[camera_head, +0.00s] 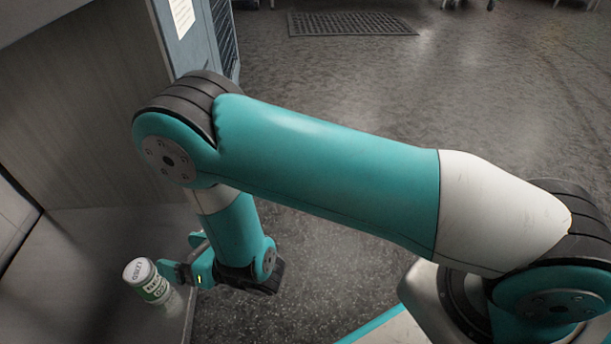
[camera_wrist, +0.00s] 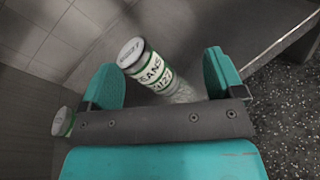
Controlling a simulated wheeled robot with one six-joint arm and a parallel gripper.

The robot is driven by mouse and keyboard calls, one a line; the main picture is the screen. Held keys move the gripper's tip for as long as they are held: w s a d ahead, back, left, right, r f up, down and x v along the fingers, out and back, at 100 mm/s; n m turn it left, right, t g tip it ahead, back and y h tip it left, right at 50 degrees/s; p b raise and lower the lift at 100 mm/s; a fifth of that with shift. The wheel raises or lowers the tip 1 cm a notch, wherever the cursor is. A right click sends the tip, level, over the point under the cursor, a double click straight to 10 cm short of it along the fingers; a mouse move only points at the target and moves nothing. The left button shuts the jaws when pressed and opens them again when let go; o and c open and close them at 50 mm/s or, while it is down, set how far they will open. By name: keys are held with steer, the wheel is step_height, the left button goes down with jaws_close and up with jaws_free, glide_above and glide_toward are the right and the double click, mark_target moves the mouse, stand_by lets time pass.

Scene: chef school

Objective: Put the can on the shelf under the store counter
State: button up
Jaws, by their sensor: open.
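The can (camera_head: 148,282) is white and green with a lettered label and a pale lid. It appears to stand upright on the grey shelf (camera_head: 75,285) at the lower left of the head view, near the shelf's right edge. My gripper (camera_head: 183,258) is open just to the right of the can. In the wrist view the can (camera_wrist: 150,68) shows ahead, between the two spread teal fingers of my gripper (camera_wrist: 163,78), with a gap to the right finger.
A second white-green round shape (camera_wrist: 62,122) shows left of my gripper; I cannot tell whether it is another can or a reflection. A grey panel (camera_head: 90,110) rises behind the shelf, with a blue-grey cabinet (camera_head: 190,45) beyond. Dark floor (camera_head: 500,90) is open to the right.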

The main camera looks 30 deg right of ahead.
steer(key=w+d+r+m+h, duration=0.3)
steer(key=w+r+m+h, duration=0.15)
steer(key=r+m, duration=0.4)
steer(key=s+d+r+m+g+h, duration=0.15)
steer(key=d+r+m+g, duration=0.35)
steer(key=r+m, duration=0.55)
steer(key=s+d+r+m+g, duration=0.2)
steer(key=s+d+r+m, duration=0.1)
steer(key=s, duration=0.4)
steer(key=s+d+r+m+g+h, duration=0.1)
steer(key=s+d+r+m+g, duration=0.1)
steer(key=s+d+m, duration=0.3)
steer(key=s+d+r+m+g, duration=0.2)
steer(key=s+d+r+m, duration=0.2)
steer(key=s, duration=0.5)
steer(key=m, duration=0.2)
steer(key=shift+r+m+h, duration=0.3)
steer(key=shift+r+m, duration=0.1)
steer(key=shift+r, duration=0.1)
step_height(320, 180, up, 54)
steer(key=p, duration=5.4)
steer(key=shift+r, duration=0.15)
steer(key=shift+w, duration=0.1)
